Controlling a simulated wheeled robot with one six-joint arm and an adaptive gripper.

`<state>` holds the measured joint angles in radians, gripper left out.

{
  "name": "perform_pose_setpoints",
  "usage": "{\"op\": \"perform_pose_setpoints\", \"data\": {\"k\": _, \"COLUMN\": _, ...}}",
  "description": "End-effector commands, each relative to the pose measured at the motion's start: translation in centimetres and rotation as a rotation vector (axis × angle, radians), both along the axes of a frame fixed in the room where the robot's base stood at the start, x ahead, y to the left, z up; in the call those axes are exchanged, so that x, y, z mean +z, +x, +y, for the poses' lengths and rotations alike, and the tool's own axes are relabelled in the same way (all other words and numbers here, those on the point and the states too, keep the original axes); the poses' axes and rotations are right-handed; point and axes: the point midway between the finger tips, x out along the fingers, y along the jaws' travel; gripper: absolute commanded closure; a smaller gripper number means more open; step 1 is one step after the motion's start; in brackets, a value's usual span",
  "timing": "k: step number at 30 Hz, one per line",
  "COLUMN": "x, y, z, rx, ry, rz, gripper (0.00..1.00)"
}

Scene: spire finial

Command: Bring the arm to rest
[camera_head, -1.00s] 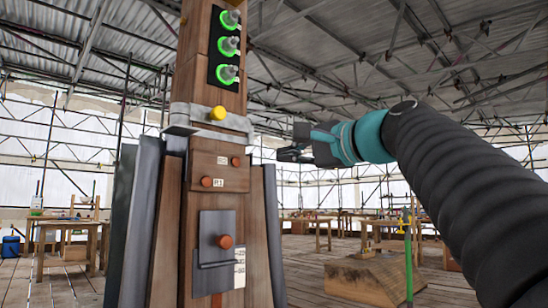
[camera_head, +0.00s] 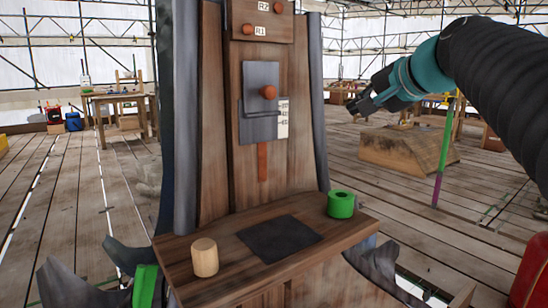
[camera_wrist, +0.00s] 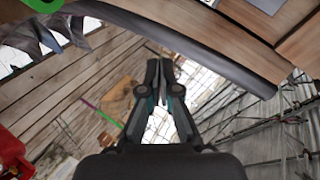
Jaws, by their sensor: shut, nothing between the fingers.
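My gripper (camera_head: 362,104) is at the right in the head view, at the end of my teal and black arm. It hangs in free air to the right of the wooden spire (camera_head: 215,110), apart from it. In the wrist view my gripper (camera_wrist: 159,64) has its two fingers close together with nothing held.
A wooden shelf (camera_head: 215,232) at the spire's foot bears a dark mat (camera_head: 278,238), a green ring (camera_head: 341,204) and a pale wooden cylinder (camera_head: 205,258). A wooden block (camera_head: 408,148) lies on the floor behind my gripper. A red object (camera_head: 530,275) stands at lower right.

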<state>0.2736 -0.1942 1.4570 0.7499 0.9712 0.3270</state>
Motion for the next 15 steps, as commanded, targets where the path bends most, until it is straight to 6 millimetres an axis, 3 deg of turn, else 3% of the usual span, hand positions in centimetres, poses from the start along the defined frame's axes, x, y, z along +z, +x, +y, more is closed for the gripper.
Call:
{"op": "perform_pose_setpoints", "data": {"k": 1, "x": -3.2, "y": -0.8, "z": -0.2, "rx": 0.005, "ry": -0.071, "rz": 0.044, "gripper": 1.0}}
{"op": "perform_pose_setpoints", "data": {"k": 6, "x": -13.5, "y": -4.8, "z": -0.9, "rx": 0.059, "ry": -0.329, "rz": 0.186, "gripper": 1.0}}
{"op": "perform_pose_setpoints", "data": {"k": 11, "x": -22.4, "y": -10.2, "z": -1.1, "rx": 0.155, "ry": -0.551, "rz": 0.308, "gripper": 1.0}}
{"op": "perform_pose_setpoints", "data": {"k": 15, "x": -29.4, "y": -15.7, "z": -1.1, "rx": 0.257, "ry": -0.722, "rz": 0.397, "gripper": 1.0}}
